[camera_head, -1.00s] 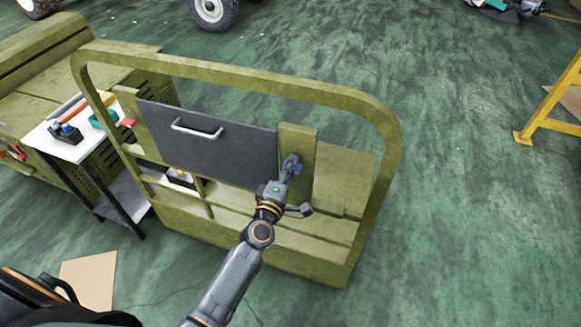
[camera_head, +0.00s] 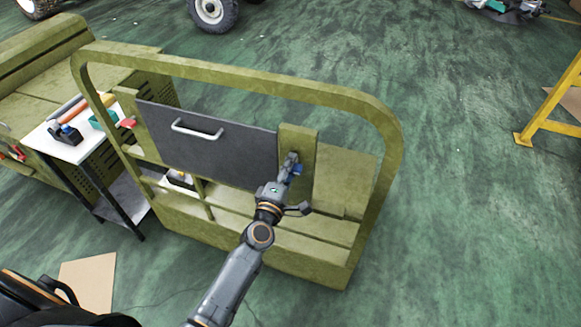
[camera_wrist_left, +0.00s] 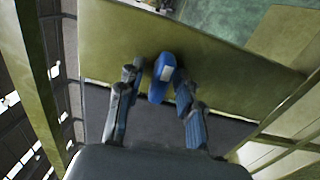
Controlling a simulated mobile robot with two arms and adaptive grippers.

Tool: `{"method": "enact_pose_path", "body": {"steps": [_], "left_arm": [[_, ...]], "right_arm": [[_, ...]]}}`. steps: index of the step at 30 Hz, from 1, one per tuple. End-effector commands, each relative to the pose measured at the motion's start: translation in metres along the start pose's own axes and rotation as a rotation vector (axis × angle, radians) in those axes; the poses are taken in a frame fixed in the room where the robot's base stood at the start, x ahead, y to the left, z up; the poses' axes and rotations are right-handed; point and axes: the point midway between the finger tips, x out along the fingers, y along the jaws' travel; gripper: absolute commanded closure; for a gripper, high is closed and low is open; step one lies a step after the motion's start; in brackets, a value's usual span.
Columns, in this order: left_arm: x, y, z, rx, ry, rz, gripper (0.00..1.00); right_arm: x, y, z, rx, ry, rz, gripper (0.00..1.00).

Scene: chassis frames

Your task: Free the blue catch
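The blue catch (camera_wrist_left: 160,78) sits on the olive post (camera_wrist_left: 225,62) at the right end of a dark grey panel; in the head view it is small and partly hidden by my gripper (camera_head: 295,168). My left gripper also shows in the left wrist view (camera_wrist_left: 158,88), with one finger on each side of the catch. A gap shows between the left-hand finger and the catch; the right-hand finger is very near it, and contact cannot be told. The dark panel (camera_head: 215,150) has a light grey handle (camera_head: 197,129). My right gripper is not in view.
A red catch (camera_head: 128,123) is at the panel's left end. An olive frame (camera_head: 250,74) arches around the panel. A white-topped table (camera_head: 75,147) with tools stands at the left. Green floor is clear at the right, before a yellow stand (camera_head: 550,118).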

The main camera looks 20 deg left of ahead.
Motion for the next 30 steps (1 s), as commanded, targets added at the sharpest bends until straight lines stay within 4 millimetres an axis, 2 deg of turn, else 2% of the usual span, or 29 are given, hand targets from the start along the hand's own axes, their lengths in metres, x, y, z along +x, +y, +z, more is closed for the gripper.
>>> {"method": "enact_pose_path", "body": {"steps": [7, 11, 14, 24, 30], "left_arm": [[0.0, 0.0, 0.0, 0.001, -0.001, 0.0, 0.62], [-0.008, 0.0, 0.0, 0.001, -0.001, -0.001, 0.62], [-0.024, -0.001, 0.0, 0.002, -0.001, -0.002, 0.62], [-0.095, -0.001, 0.0, 0.003, -0.001, -0.002, 0.62], [-0.116, -0.001, 0.0, 0.002, -0.001, -0.001, 0.62]], "right_arm": [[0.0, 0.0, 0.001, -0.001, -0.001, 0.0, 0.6], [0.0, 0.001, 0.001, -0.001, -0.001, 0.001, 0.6], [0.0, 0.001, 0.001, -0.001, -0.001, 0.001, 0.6], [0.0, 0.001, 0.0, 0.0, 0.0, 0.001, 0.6], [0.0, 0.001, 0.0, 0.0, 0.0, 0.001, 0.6]]}}
